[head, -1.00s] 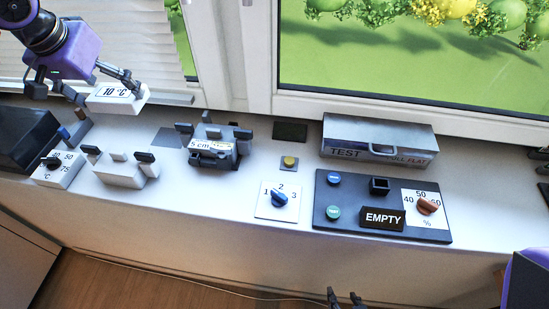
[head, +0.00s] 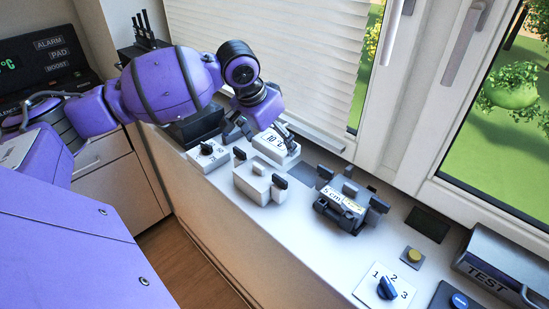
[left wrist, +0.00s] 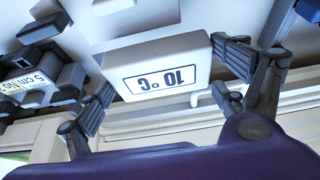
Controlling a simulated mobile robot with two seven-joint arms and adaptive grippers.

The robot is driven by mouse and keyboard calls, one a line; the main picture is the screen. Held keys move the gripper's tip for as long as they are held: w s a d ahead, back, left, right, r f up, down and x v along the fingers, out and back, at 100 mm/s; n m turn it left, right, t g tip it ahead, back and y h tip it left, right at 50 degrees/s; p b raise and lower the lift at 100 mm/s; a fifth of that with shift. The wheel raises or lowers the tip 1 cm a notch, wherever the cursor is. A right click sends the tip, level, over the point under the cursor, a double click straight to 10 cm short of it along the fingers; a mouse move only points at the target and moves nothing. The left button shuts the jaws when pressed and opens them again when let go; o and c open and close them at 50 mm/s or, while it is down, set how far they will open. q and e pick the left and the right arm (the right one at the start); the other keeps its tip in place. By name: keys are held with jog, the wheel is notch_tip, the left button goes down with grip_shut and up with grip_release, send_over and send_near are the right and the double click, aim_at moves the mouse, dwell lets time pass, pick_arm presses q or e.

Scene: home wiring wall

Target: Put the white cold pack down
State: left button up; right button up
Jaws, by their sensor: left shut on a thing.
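The white cold pack (head: 272,150), marked "10 °C", is between the fingers of my left gripper (head: 262,136) over the back of the white windowsill. In the left wrist view the pack (left wrist: 160,62) sits flat between the two fingers of the left gripper (left wrist: 165,95), which is shut on its sides. It is low, behind the white clamp block (head: 258,183) and right of the white dial box (head: 207,154). I cannot tell whether its underside touches the sill. My right gripper is out of view.
A dark clamp fixture marked "5 cm" (head: 342,205) stands to the right, with a dark flat pad (head: 427,224) beyond it. The blind and window frame border the sill behind.

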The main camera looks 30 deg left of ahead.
aim_at(273, 158)
pick_arm(q)
jog(key=shift+f, duration=3.05)
jog(key=shift+f, duration=0.1)
jog(key=o, duration=1.2)
jog(key=shift+f, duration=0.1)
jog(key=shift+c, duration=0.2)
